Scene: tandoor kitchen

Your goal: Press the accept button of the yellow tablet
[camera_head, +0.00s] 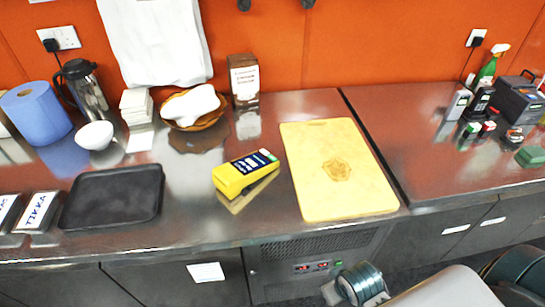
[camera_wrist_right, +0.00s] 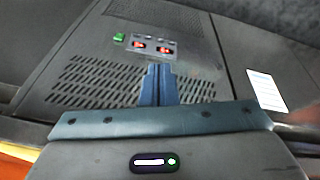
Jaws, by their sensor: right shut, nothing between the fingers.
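The yellow tablet (camera_head: 245,173) is a chunky yellow device with a dark screen, lying tilted on the steel counter left of the yellow cutting board. A small green patch shows at the right end of its face; its labels are too small to read. My right gripper (camera_wrist_right: 158,85) is shut and empty in the right wrist view, in front of the grey cabinet's vent and switch panel. In the head view my right wrist is low at the bottom, below the counter's front edge and away from the tablet. My left gripper is in neither view.
A yellow cutting board (camera_head: 335,195) lies right of the tablet, a black tray (camera_head: 113,196) to its left. A bread basket (camera_head: 193,107) and a carton (camera_head: 244,78) stand behind. The cabinet panel (camera_head: 312,267) with red displays is below the counter edge.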

